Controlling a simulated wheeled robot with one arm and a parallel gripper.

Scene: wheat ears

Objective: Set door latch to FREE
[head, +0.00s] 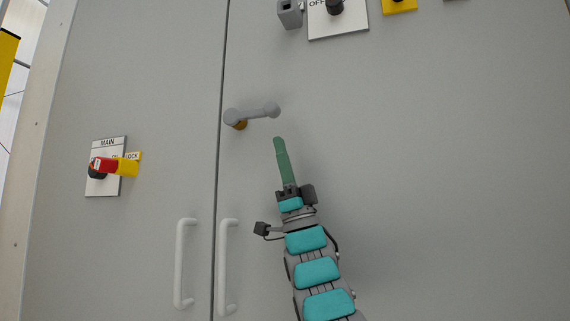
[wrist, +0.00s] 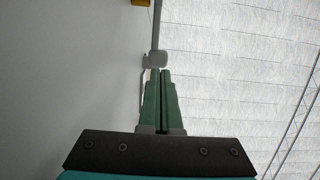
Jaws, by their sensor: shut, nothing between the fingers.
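The door latch (head: 255,114) is a grey lever on a brass-coloured base (head: 238,125), just right of the seam between two grey cabinet doors. It points right and slightly up, with a rounded knob at its free end. No FREE mark is legible near it. My gripper (head: 278,141) has long green fingers pressed together, with nothing between them. In the head view its tips show just below the lever's free end. In the wrist view the shut fingertips (wrist: 160,72) appear just below a grey piece (wrist: 155,60), probably the latch; contact cannot be told.
Two white pull handles (head: 184,263) (head: 228,267) flank the seam below. A MAIN plate (head: 106,142) with a red switch (head: 104,164) and yellow tag (head: 128,168) is at left. A plate marked OFF (head: 350,24) is above.

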